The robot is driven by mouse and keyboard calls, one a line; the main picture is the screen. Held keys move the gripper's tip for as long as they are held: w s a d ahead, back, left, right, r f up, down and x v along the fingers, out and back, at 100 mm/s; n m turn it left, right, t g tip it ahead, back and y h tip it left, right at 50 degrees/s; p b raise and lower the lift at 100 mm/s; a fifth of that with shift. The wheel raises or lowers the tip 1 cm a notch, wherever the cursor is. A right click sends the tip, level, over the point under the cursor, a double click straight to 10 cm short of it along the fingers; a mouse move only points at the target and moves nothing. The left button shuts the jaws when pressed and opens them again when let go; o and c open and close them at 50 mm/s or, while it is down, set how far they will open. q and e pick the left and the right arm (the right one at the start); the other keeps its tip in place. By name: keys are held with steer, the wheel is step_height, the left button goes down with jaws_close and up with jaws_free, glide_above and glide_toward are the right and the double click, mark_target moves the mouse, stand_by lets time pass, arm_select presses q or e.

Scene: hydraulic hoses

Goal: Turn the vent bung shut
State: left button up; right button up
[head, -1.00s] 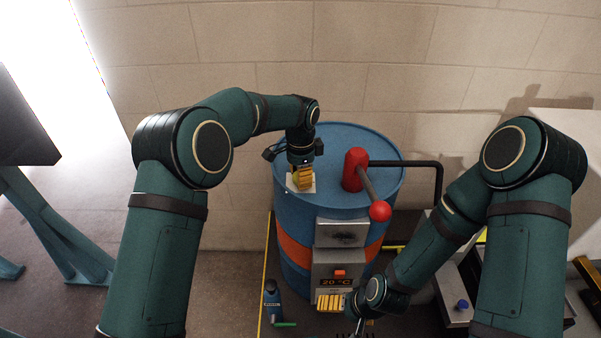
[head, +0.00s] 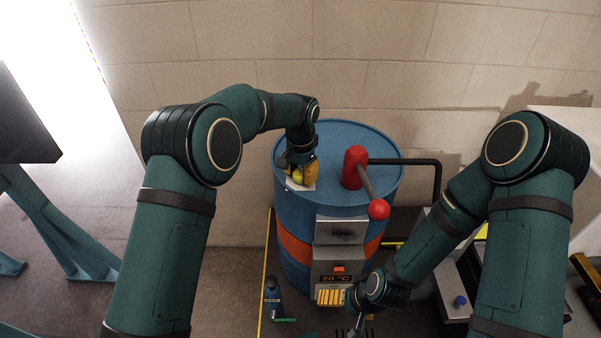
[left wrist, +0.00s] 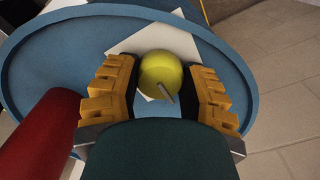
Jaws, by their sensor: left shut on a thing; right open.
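The vent bung is a yellow-green round knob (left wrist: 161,74) with a small grey pin on it. It sits over a white square plate (left wrist: 170,38) on top of the blue drum (head: 345,135). My left gripper (head: 301,176) points down at the drum top and is shut on the bung, with a yellow finger on each side of it in the left wrist view (left wrist: 160,85). The bung also shows in the head view (head: 297,176), partly covered by the fingers. My right gripper (head: 345,300) is open and empty, low in front of the drum.
A red pump body (head: 354,168) with a red-knobbed lever (head: 379,209) stands on the drum beside my left gripper. A black pipe (head: 425,163) runs right from it. A temperature panel (head: 338,280) is on the drum's front. A blue bottle (head: 272,296) stands on the floor.

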mark_target(301, 172)
arm_select(q)
steer(key=shift+f, duration=0.1)
stand_by(0.3)
steer(key=o, duration=1.2)
step_height(301, 172, up, 12)
steer(key=shift+r, duration=0.1)
